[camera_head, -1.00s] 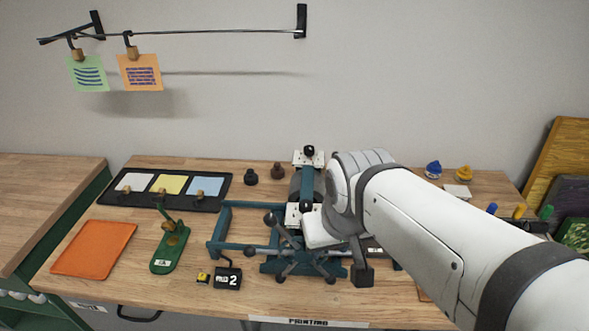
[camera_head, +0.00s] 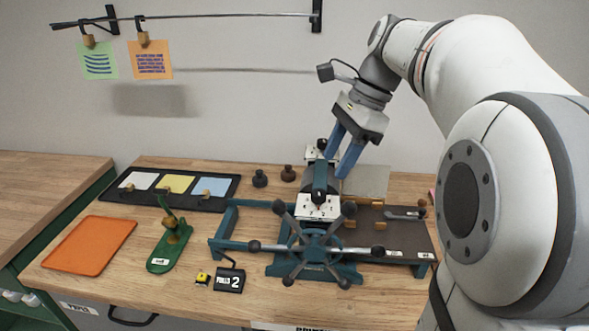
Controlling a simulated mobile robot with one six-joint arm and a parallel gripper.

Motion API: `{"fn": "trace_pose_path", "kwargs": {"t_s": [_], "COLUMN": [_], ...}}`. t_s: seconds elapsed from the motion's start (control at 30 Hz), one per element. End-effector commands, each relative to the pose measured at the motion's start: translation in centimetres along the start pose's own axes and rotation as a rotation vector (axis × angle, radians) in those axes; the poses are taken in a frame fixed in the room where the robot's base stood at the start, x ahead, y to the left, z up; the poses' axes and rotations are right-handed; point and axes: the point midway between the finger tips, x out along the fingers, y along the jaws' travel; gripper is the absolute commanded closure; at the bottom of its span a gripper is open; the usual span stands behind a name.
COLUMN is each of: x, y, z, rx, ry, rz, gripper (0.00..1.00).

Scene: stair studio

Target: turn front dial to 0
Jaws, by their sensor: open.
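The press (camera_head: 310,255) is blue-green with a star-shaped hand wheel at its front. On top of it, a white plate with small marks carries the black front dial (camera_head: 319,197). I cannot read the marks or which one the dial points at. A second white plate with a dark knob, the rear dial (camera_head: 321,145), is farther back, partly behind my gripper. My gripper (camera_head: 337,164) has two blue fingers, open and pointing down. It is above and behind the front dial in the picture, with nothing seen between the fingers.
Right of the dials lie a grey plate (camera_head: 366,181) and the dark press bed (camera_head: 385,232). Two dark knobs stand behind.

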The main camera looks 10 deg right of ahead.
Motion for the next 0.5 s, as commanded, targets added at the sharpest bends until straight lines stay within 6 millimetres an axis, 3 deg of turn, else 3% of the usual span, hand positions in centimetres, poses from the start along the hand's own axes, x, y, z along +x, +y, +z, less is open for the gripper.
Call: {"fn": "trace_pose_path", "kwargs": {"t_s": [0.17, 0.5], "x": [0.9, 6.1], "y": [-0.4, -0.3], "z": [-0.2, -0.1], "rx": [0.055, 0.053], "ry": [-0.018, -0.017], "rz": [0.008, 0.007], "gripper": [0.51, 0.51]}}
